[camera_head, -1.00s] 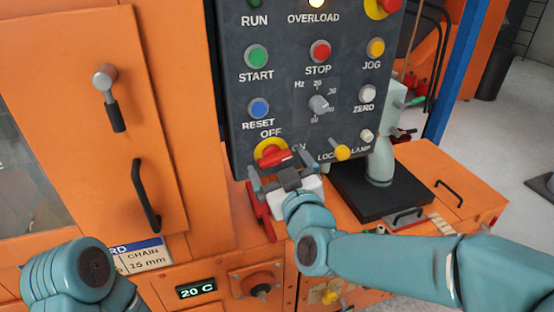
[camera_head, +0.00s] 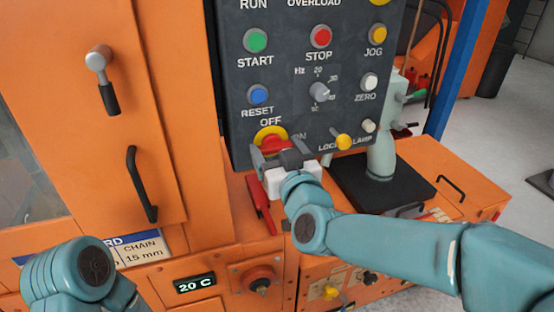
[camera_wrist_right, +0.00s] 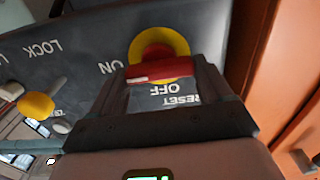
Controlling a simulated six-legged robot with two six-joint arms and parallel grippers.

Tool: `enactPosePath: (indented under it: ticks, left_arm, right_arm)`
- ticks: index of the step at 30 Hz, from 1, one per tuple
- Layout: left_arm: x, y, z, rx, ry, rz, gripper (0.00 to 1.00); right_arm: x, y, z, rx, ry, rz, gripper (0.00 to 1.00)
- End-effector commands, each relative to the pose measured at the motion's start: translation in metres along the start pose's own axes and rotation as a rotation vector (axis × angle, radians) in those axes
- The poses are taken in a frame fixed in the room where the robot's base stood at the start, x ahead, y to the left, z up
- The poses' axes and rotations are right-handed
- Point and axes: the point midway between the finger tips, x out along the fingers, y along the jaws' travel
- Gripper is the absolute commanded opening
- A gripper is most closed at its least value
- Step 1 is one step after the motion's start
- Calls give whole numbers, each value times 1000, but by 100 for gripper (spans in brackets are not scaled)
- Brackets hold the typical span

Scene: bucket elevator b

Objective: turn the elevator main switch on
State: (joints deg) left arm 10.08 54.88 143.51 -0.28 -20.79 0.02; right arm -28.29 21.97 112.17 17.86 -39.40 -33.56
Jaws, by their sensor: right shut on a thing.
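The main switch is a red handle (camera_head: 271,144) on a yellow round plate (camera_head: 269,132) at the bottom left of the dark control panel. OFF is printed above it and ON to its right, partly covered. My right gripper (camera_head: 279,149) is at the switch, shut on the red handle. In the right wrist view the red handle (camera_wrist_right: 158,71) lies crosswise between the two fingers, in front of the yellow plate (camera_wrist_right: 160,45); OFF and ON read upside down. My left arm shows at the lower left; its gripper is out of frame.
A yellow knob (camera_head: 343,142) and a white lamp knob (camera_head: 368,125) sit right of the switch. A red lever (camera_head: 260,203) stands just below the panel. A black-based pale stand (camera_head: 381,155) is at the right. An orange cabinet door (camera_head: 85,110) is at the left.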

Motion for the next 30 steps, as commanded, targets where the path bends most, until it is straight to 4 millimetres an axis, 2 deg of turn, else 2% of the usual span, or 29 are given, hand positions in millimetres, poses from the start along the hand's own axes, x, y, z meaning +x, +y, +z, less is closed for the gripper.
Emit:
enactPosePath:
  ticks: [1, 10, 11, 12, 13, 20, 23, 26, 30]
  left_arm:
    - [6, -2, 0, 0, 0, 0, 58]
    - [4, -1, 0, 0, 1, 0, 58]
    - [4, -1, 0, 0, 1, 0, 58]
    - [4, -1, 0, 0, 1, 0, 58]
    - [4, -1, 0, 0, 1, 0, 58]
    - [4, -2, 0, 0, 1, 0, 58]
    - [5, -2, 0, 0, 1, 0, 58]
    - [7, -3, 0, 0, 1, 0, 58]
    - [9, -3, 0, 0, 0, 0, 58]
  right_arm:
    - [0, 0, 3, 25, 1, 0, 48]
    - [0, 0, 0, 48, -2, 1, 48]
    - [0, 0, 0, 48, -2, 1, 85]
    - [0, 0, 0, 47, -2, 1, 98]
    - [0, 0, 0, 47, -2, 1, 100]
    - [-1, 0, 0, 45, -1, 0, 100]
    - [-10, 0, 0, 45, -1, 0, 100]
    - [-28, 0, 0, 45, 0, -1, 100]
    - [-65, 0, -1, 45, 1, -1, 100]
